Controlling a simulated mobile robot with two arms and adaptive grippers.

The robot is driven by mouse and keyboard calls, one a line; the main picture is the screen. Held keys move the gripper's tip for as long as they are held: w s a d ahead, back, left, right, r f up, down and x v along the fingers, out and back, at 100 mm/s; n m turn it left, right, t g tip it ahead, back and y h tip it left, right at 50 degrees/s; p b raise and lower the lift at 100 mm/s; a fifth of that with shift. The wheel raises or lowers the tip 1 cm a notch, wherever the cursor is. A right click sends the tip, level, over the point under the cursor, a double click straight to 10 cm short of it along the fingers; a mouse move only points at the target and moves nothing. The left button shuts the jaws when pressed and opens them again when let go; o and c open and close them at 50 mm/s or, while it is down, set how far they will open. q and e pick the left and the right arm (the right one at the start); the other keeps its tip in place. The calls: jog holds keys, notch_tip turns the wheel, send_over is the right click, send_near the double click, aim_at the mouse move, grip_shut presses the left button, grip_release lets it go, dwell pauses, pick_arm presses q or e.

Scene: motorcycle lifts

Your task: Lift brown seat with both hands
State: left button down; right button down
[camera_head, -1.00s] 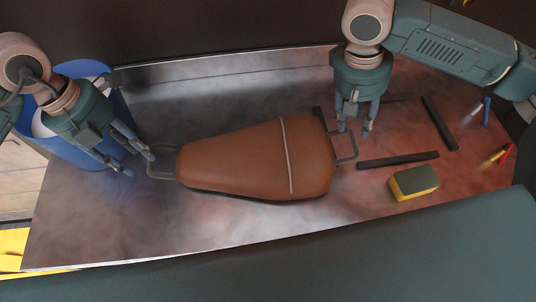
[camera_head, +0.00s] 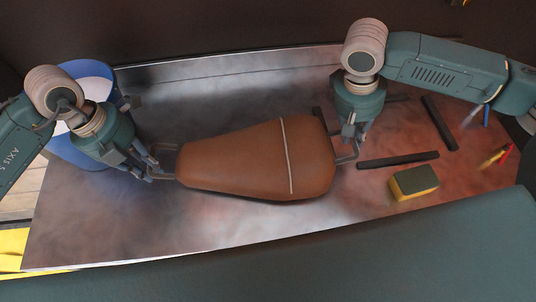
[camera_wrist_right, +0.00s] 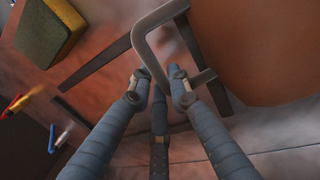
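The brown seat (camera_head: 235,162) lies flat on the metal bench, with a light strap across it and a grey loop handle at each end. My left gripper (camera_head: 151,171) is at the left handle (camera_head: 166,177), its fingers apart; whether they touch it is unclear. My right gripper (camera_head: 352,136) is over the right handle (camera_head: 345,158). In the right wrist view, the fingers of my right gripper (camera_wrist_right: 157,84) are apart, with a corner of the handle (camera_wrist_right: 141,42) between or just above them. The seat's edge (camera_wrist_right: 265,45) shows at the right.
A yellow-and-dark sponge (camera_head: 414,182) and two dark bars (camera_head: 398,160) lie right of the seat. Small red and blue tools (camera_head: 505,153) lie at the far right. A blue bin (camera_head: 72,150) stands behind my left arm. The bench (camera_head: 110,235) is clear in front of the seat.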

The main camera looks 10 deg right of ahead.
pick_arm(q)
jog(key=shift+w+d+r, duration=0.1)
jog(key=shift+r, duration=0.1)
pick_arm(e)
jog(key=shift+w+r, duration=0.1)
jog(key=shift+r, duration=0.1)
